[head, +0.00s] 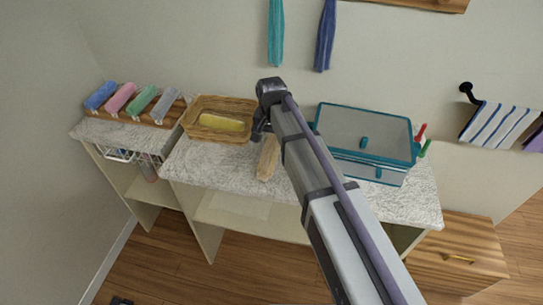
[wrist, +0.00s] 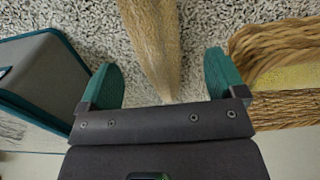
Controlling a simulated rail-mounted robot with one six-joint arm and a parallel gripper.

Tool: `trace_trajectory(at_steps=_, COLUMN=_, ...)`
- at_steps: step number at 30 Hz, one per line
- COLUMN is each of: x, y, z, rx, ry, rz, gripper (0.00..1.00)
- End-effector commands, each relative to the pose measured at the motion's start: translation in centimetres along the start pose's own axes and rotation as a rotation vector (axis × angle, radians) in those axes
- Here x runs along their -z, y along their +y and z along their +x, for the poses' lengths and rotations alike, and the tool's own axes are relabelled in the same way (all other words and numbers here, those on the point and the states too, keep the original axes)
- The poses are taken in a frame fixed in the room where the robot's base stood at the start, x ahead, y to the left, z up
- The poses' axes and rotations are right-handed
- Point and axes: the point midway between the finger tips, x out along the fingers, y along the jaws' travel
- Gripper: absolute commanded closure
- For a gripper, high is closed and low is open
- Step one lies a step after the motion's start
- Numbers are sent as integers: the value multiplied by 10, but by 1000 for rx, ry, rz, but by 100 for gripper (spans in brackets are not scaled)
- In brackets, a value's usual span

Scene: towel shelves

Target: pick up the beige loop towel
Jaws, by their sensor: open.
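The beige loop towel (head: 268,158) lies on the speckled counter (head: 227,172), between a wicker basket and a teal-rimmed bin. In the wrist view the towel (wrist: 154,45) is a long fuzzy tan strip running down from the top edge, with its narrow end between my fingers. My gripper (wrist: 163,80) is open, with one teal finger on each side of the towel and a gap to both. In the head view my arm covers part of the towel, and my gripper (head: 262,133) is at its far end.
The wicker basket (head: 240,103) with a yellow towel (head: 221,122) stands close on the left in the head view. The teal-rimmed bin (head: 364,120) stands on the right. Several rolled towels (head: 123,98) sit on a wooden rack further left. Teal (head: 276,32) and blue (head: 325,36) towels hang on the wall.

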Motion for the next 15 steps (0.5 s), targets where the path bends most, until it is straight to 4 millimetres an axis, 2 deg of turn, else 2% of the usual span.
trace_trajectory(at_steps=2, x=0, y=0, z=6, rx=0, ry=0, rz=0, gripper=11)
trace_trajectory(at_steps=9, x=0, y=2, z=51, rx=0, ry=1, rz=0, gripper=11)
trace_trajectory(at_steps=15, x=0, y=2, z=49, rx=0, ry=2, rz=0, gripper=11)
